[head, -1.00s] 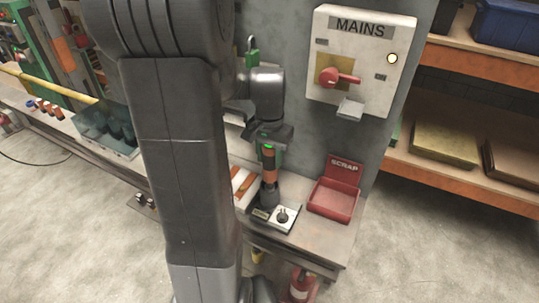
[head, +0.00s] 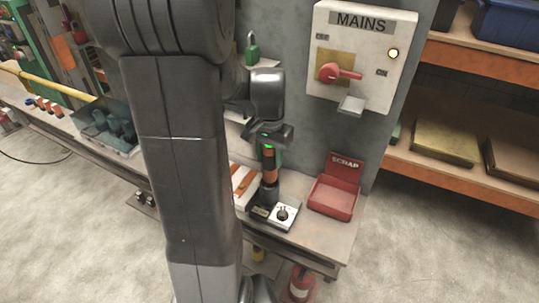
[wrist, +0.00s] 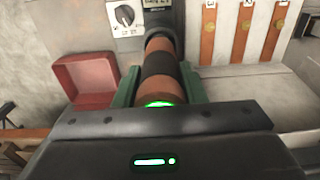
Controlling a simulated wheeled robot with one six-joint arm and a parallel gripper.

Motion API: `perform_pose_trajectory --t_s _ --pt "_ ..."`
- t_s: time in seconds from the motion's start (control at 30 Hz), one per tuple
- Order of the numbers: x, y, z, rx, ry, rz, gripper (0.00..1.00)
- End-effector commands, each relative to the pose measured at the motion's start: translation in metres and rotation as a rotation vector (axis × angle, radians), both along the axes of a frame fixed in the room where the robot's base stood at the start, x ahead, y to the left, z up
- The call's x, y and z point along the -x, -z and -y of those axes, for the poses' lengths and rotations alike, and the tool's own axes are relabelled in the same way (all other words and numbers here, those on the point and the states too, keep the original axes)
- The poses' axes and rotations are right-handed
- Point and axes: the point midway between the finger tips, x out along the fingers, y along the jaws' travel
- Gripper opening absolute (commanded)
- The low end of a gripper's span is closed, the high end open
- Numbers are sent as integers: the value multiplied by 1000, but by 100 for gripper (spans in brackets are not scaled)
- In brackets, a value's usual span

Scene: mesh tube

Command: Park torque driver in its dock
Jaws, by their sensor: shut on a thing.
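The torque driver (head: 268,162) is an orange-brown cylinder with a dark band, held roughly upright over the bench. My gripper (head: 268,147) is shut around its upper part. In the wrist view, the green fingers of my gripper (wrist: 158,75) press on both sides of the driver (wrist: 160,62). A dark cylindrical part (head: 268,192), apparently the dock, stands directly below the driver, beside a white dial box (head: 284,216). The driver's far end meets a dark collar (wrist: 161,33) in the wrist view. I cannot tell how deep it sits.
A red scrap bin (head: 333,195) stands to the right on the bench. A white rack with orange strips (head: 243,183) is close on the left.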

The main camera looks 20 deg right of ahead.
Motion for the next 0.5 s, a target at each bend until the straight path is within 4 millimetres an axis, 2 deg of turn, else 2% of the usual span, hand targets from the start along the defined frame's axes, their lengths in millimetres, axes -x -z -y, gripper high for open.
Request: perform_pose_trajectory --t_s 0.5 --pt "0 6 0 1 0 1 10"
